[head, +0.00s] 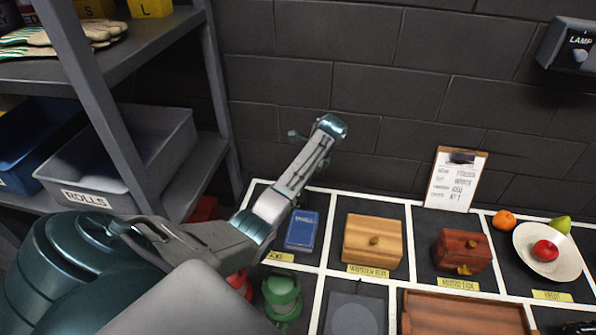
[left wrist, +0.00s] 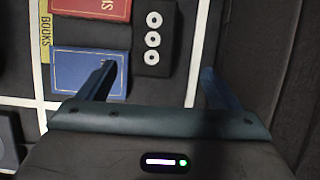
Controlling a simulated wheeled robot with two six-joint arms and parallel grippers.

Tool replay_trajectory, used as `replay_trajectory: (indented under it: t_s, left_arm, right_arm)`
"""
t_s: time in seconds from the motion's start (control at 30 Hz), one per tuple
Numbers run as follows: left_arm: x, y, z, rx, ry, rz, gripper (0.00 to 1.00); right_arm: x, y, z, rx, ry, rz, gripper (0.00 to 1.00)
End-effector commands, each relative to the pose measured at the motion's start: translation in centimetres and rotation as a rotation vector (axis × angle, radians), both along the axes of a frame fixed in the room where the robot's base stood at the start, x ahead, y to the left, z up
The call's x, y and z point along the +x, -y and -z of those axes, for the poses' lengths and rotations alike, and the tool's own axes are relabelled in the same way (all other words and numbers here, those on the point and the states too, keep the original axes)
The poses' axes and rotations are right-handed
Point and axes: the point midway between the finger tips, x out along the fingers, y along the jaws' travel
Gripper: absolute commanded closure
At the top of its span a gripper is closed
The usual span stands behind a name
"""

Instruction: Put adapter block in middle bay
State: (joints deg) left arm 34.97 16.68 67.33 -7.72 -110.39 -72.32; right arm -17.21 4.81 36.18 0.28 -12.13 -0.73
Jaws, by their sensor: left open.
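A black block (left wrist: 152,45) with three pale rings in a row lies beside the books in the left wrist view. I cannot tell whether it is the adapter block or the piece with the bays. In the head view my left arm seems to cover its place. My left gripper (left wrist: 157,85) is open and empty above the counter. One finger overlaps the blue book in the picture, and the other is near the white edge strip by the wall. In the head view the arm's far end (head: 312,146) is raised against the wall. My right gripper is not clearly seen.
A blue book (head: 301,230) and a red book (left wrist: 92,7) lie near the block. A wooden box (head: 373,240), a reddish box (head: 462,251), a fruit plate (head: 528,240) and a clipboard (head: 455,180) stand rightward. A green lantern (head: 282,297) is in front. Metal shelving (head: 95,85) is left.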

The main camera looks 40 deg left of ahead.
Motion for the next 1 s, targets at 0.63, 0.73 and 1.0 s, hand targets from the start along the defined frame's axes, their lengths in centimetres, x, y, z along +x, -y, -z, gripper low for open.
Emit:
replay_trajectory:
  t_s: [0.63, 0.73, 1.0]
  left_arm:
    - [-2.5, -2.6, 6.3, 0.001, -0.019, -0.006, 0.15]
    - [-3.1, -3.1, 7.9, 0.001, -0.019, -0.007, 0.15]
    - [-3.3, -3.7, 9.8, 0.002, -0.014, -0.005, 0.15]
  right_arm:
    - [-0.7, -0.3, -2.9, 0.003, -0.019, 0.011, 0.64]
    - [-0.7, -0.3, -3.6, 0.002, -0.018, 0.01, 0.64]
    - [-0.8, -0.4, -3.7, 0.004, -0.019, 0.011, 0.64]
